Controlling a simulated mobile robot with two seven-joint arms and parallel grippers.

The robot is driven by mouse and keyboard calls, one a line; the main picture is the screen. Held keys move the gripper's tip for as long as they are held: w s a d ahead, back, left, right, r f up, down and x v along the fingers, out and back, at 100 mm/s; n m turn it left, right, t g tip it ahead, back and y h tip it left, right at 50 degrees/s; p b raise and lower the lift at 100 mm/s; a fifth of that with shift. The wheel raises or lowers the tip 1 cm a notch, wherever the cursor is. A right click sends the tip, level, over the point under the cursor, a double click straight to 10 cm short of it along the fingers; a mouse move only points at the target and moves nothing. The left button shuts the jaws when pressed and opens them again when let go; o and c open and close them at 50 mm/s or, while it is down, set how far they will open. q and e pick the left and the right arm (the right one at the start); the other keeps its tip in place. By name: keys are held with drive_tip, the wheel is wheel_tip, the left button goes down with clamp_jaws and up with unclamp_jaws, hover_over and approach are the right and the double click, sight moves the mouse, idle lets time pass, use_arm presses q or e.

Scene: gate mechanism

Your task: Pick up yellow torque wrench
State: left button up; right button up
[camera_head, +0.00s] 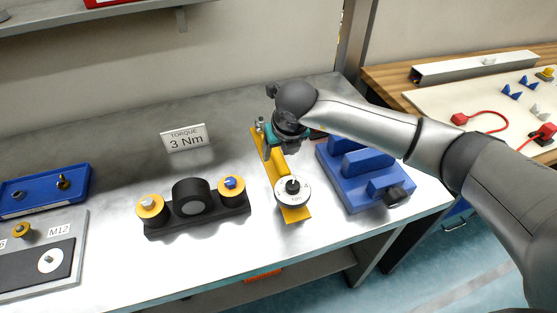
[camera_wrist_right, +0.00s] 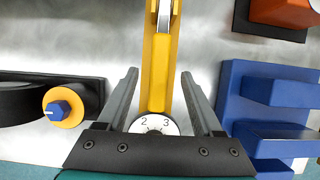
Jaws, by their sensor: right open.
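The yellow torque wrench (camera_head: 279,168) lies on the grey metal bench in the middle of the head view, with a white round dial (camera_head: 300,199) at its near end. My right gripper (camera_head: 269,147) is over the wrench's far part. In the right wrist view the yellow bar (camera_wrist_right: 159,75) runs between the two separated fingers of my right gripper (camera_wrist_right: 160,80). Part of a dial reading 2 and 3 (camera_wrist_right: 155,124) shows there near the palm. Gaps show on both sides of the bar. My left gripper is not in view.
A blue stepped block (camera_head: 345,185) stands close to the right of the wrench. A black holder (camera_head: 218,208) with yellow-ringed knobs stands to its left. A "TORQUE 3 Nm" sign (camera_head: 185,138) stands behind. A blue tray (camera_head: 42,190) is far left. The bench behind the sign is clear.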

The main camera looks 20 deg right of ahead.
sight(279, 157)
drive_tip(key=shift+x, duration=1.8)
drive_tip(key=shift+s+f+b, duration=0.2)
drive_tip(key=shift+f+b, duration=0.1)
drive_tip(key=shift+b, duration=0.2)
drive_tip(key=shift+c, duration=0.4)
clamp_jaws()
drive_tip(key=shift+w+r, duration=0.1)
